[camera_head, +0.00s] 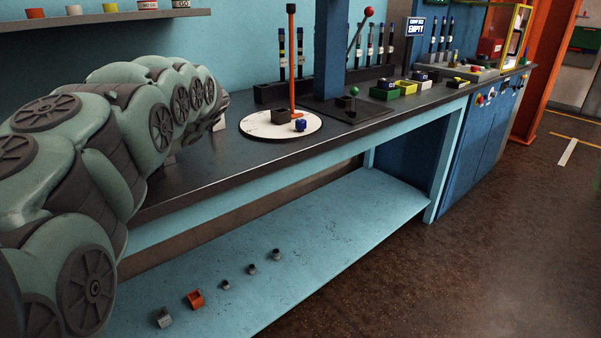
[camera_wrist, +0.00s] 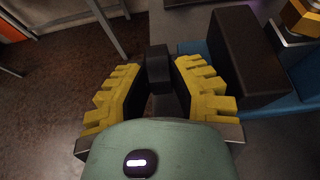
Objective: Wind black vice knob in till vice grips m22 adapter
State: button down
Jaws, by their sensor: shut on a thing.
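In the wrist view, my gripper (camera_wrist: 158,78) has yellow toothed fingers on both sides of the black vice knob (camera_wrist: 158,62) and is shut on it. Right of the fingers is a large black block (camera_wrist: 248,50), seemingly part of the vice, beside blue vice parts (camera_wrist: 298,75). A brass-coloured hex piece (camera_wrist: 300,18), probably the m22 adapter, shows at the top right corner on a grey part. Whether the vice jaws touch it cannot be seen. In the head view, my arm hides the gripper; I cannot make out the vice or adapter there.
In the head view, a dark bench (camera_head: 225,165) runs to the right. Several small fittings lie on the blue lower shelf (camera_head: 320,225). The floor (camera_head: 470,240) in front is clear.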

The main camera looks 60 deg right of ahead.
jog(key=shift+f+y+b, duration=0.15)
jog(key=shift+y+b, duration=0.2)
jog(key=shift+y, duration=0.05)
dwell(0.4)
jog(key=c, duration=0.8)
grip_release()
jog(key=shift+w+a+r+h+p, duration=0.1)
jog(key=shift+r+h+p, duration=0.2)
jog(key=shift+p, duration=0.3)
jog(key=shift+a+h+p, duration=0.1)
jog(key=shift+h+p, duration=0.4)
jog(key=shift+p, duration=0.5)
jog(key=shift+r+g+h+p, duration=0.3)
jog(key=shift+h+p, duration=0.2)
jog(key=shift+p, duration=0.6)
